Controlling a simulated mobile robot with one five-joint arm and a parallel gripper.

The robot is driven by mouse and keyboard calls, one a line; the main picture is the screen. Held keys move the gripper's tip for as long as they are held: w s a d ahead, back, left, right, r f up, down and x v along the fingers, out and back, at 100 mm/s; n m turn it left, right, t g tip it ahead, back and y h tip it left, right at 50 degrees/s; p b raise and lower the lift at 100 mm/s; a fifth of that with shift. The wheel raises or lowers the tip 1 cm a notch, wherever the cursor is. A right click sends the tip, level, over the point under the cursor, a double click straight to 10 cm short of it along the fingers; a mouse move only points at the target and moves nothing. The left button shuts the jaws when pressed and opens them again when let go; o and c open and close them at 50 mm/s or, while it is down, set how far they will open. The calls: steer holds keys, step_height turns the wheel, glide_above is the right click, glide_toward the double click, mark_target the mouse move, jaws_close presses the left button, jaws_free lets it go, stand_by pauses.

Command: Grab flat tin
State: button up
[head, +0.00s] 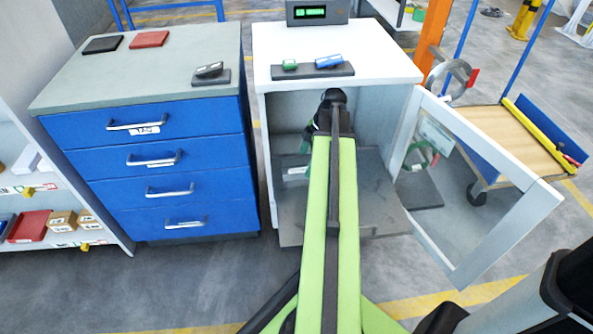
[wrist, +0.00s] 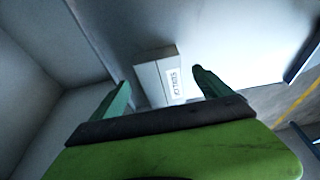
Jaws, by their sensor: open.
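A pale grey flat-sided block with a white printed label, which looks like the flat tin (wrist: 152,70), shows in the wrist view just beyond the fingers. My gripper (wrist: 161,90) is open, with its two green fingers apart on either side of the block's near end. I cannot tell whether either finger touches it. In the head view my arm reaches into the open white cabinet (head: 385,72), and my fingertips are hidden. A small white-labelled item (head: 297,171) lies on the cabinet floor left of my arm; I cannot tell if it is the same block.
The cabinet's glazed door (head: 500,232) stands open to the right. Cabinet walls enclose the wrist view on the left. A blue drawer unit (head: 165,160) stands to the left. A wooden-topped trolley (head: 520,140) is at the right. A dark tray (head: 312,72) sits on top of the cabinet.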

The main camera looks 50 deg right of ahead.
mark_target(299, 165)
steer(key=shift+w+a, duration=0.65)
steer(key=shift+a, duration=0.2)
steer(key=b+x, duration=0.3)
steer(key=shift+s+d+f, duration=0.1)
steer(key=shift+d+f, duration=0.05)
steer(key=shift+f, duration=0.05)
steer(key=shift+r, duration=0.2)
steer(key=shift+c, duration=0.3)
steer(key=c, duration=1.6)
steer(key=shift+r, duration=0.1)
